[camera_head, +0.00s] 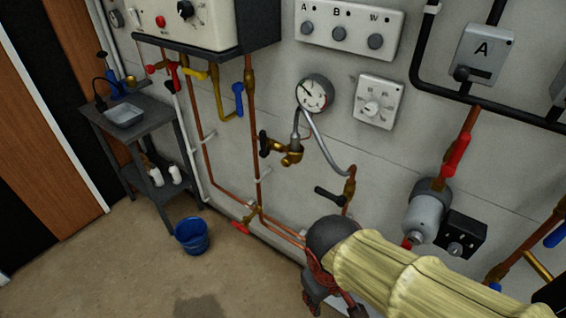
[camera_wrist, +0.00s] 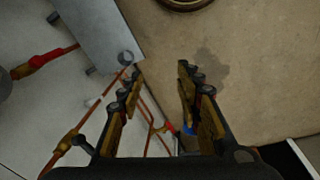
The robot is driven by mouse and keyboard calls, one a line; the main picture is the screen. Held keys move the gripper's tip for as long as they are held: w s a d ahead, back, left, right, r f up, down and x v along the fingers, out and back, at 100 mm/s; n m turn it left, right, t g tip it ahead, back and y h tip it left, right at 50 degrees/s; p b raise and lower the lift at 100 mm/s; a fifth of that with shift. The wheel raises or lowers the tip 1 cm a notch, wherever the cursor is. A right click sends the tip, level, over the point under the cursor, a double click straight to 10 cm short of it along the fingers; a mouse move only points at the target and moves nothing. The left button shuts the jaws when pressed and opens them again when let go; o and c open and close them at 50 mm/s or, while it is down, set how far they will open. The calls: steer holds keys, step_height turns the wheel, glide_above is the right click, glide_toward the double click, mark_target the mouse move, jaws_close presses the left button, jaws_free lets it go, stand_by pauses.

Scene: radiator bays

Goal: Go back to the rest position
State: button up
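My gripper (camera_wrist: 158,90) is open and empty in the wrist view, its two fingers spread apart over the tan floor near the wall. In the head view my gripper (camera_head: 333,300) hangs at the lower middle, at the end of my arm in its pale yellow sleeve, in front of the wall pipes. The fingers are partly cut off by the lower picture edge there. No held object shows.
Copper pipes, a pressure gauge (camera_head: 314,93), a dial box (camera_head: 378,101) and a grey cylinder (camera_head: 424,211) line the wall near my arm. A blue bucket (camera_head: 192,236) and a grey shelf cart (camera_head: 139,129) stand at left. The floor (camera_head: 110,270) at front left is clear.

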steer(key=d+r+m+t, duration=0.4)
steer(key=d+r+m, duration=0.2)
steer(key=d+r, duration=0.4)
steer(key=shift+w+r+y, duration=0.2)
steer(key=shift+r+y, duration=0.2)
steer(key=shift+r, duration=0.15)
